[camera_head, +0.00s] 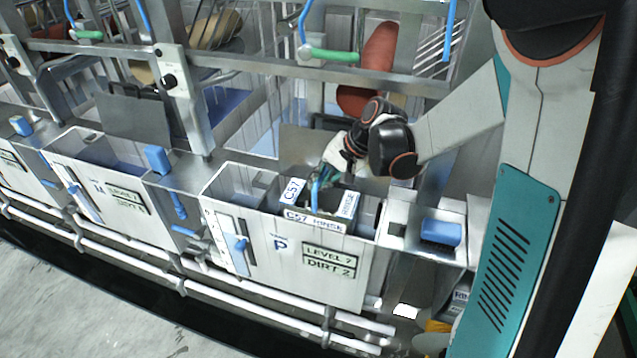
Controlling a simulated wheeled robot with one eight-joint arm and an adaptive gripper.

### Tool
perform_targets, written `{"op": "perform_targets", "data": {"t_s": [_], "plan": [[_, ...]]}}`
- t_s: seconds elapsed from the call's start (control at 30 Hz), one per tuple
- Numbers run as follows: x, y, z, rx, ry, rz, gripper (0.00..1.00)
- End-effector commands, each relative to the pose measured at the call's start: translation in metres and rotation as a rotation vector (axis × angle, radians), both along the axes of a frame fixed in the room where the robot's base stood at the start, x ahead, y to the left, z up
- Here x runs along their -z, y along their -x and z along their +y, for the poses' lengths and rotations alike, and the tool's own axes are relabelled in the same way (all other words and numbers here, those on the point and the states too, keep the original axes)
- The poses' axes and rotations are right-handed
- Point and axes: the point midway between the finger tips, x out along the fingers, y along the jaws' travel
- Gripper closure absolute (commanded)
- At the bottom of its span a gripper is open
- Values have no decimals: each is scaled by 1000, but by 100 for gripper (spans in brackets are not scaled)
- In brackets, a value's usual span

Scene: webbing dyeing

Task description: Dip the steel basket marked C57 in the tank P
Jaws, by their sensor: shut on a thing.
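Tank P (262,266) is a pale open-topped tank at the centre, with a "P" and a "LEVEL 7 DIRT 2" plate on its front. The basket marked C57 (292,190) is within the tank's opening, its labelled upper part showing near the front rim. Its labels read C57 and RINSE. The lower part of the basket is hidden by the tank wall. My gripper (317,184) is above the basket and shut on it, at a blue upright part. The fingertips are small and partly hidden in the picture.
Another tank (125,215) stands to the left, with a further one at the far left. Metal rails (300,58) and a green-handled blue hose (330,54) are behind. White pipes run along the front.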

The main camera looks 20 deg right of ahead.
Motion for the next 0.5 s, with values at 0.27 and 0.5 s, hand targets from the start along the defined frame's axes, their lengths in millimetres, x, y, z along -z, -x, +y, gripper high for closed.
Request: {"op": "perform_targets", "data": {"t_s": [0.27, 0.5], "plan": [[-34, 0, 0, 0, 0, 0, 100], [-60, 0, 0, 0, 0, 0, 100]]}}
